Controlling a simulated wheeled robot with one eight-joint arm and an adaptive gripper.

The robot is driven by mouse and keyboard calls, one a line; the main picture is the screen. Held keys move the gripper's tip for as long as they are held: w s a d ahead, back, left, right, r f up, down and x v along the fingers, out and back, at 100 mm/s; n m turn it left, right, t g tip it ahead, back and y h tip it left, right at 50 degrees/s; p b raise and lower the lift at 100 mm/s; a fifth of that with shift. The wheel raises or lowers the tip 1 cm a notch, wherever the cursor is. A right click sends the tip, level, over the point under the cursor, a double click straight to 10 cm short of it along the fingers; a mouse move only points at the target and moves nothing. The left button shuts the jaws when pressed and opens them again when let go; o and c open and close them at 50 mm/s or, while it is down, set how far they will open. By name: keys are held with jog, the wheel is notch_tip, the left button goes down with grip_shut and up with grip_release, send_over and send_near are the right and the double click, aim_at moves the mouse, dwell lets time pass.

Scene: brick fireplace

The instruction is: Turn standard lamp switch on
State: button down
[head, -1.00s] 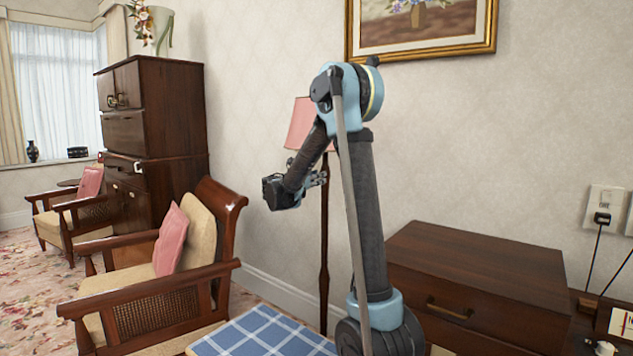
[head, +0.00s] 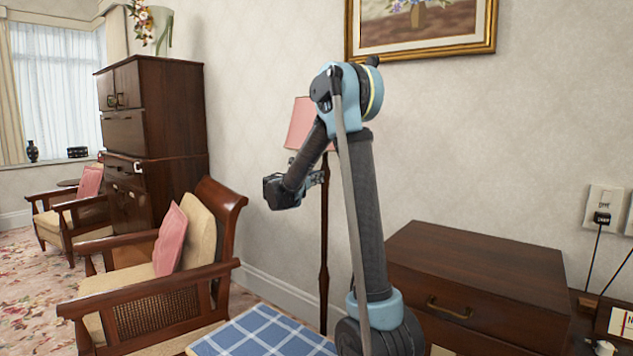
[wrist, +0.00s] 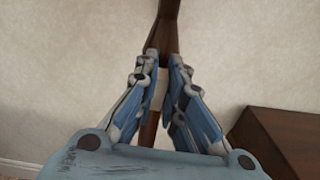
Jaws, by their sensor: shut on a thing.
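The standard lamp has a pink shade (head: 303,123) and a dark wooden pole (head: 324,250), and it stands against the wall behind my arm. My gripper (head: 321,177) is at the pole, a little below the shade. In the wrist view, my gripper (wrist: 163,65) has its two blue-grey fingers on either side of the dark pole (wrist: 167,28), shut on the lamp. A small pale patch shows between the fingers; I cannot tell whether it is the switch. The bulb is hidden inside the shade.
A wooden armchair (head: 205,235) with a pink cushion stands left of the lamp. A blue checked surface (head: 265,335) is low in front. A dark wooden chest (head: 480,270) stands at right against the wall. A tall cabinet (head: 155,130) is further left.

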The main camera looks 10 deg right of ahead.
jog(key=m, duration=0.4)
jog(key=shift+s+d, duration=0.1)
jog(key=m, duration=0.4)
jog(key=shift+s+d+f+m, duration=0.1)
jog(key=shift+s+f+m, duration=0.1)
jog(key=shift+m, duration=0.1)
jog(key=shift+s+d+f+m, duration=0.1)
jog(key=shift+f+m, duration=0.1)
jog(key=shift+m, duration=1.95)
jog(key=shift+s+f+m, duration=0.1)
jog(key=shift+f+m, duration=0.05)
jog(key=shift+m, duration=2)
jog(key=c, duration=1.7)
grip_release()
jog(key=shift+w, duration=0.1)
